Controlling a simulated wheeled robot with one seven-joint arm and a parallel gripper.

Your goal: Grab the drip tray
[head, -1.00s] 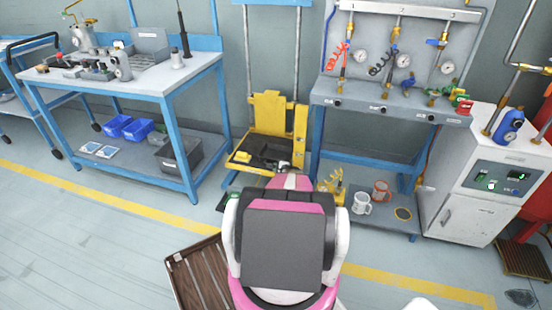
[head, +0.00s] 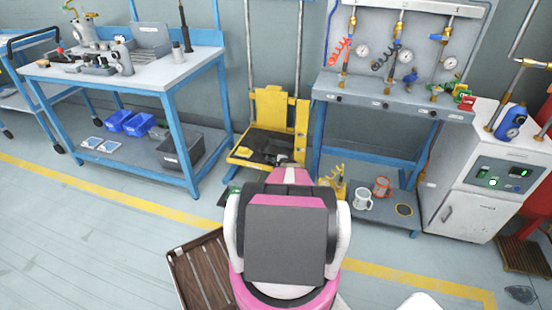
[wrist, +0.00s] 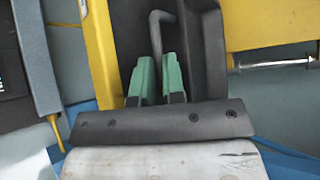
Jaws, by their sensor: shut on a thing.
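The drip tray, a dark shallow tray (head: 264,144), sits on the yellow lift platform (head: 245,159) in the head view. In the wrist view the dark tray (wrist: 205,60) fills the upper middle, with a bent grey handle bar (wrist: 156,35) running down to my gripper. My gripper (wrist: 157,82) has green fingertips, one on each side of the bar, and is shut on it. In the head view my gripper (head: 286,161) is at the tray's near right edge, partly hidden by my arm. The tray's near end is hidden.
A yellow lift backrest (head: 275,105) stands behind the tray. Left is a blue-legged workbench (head: 130,85); right is a gauge bench (head: 390,103) with mugs (head: 363,198) on its low shelf. A brown slatted panel (head: 200,270) lies near my base.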

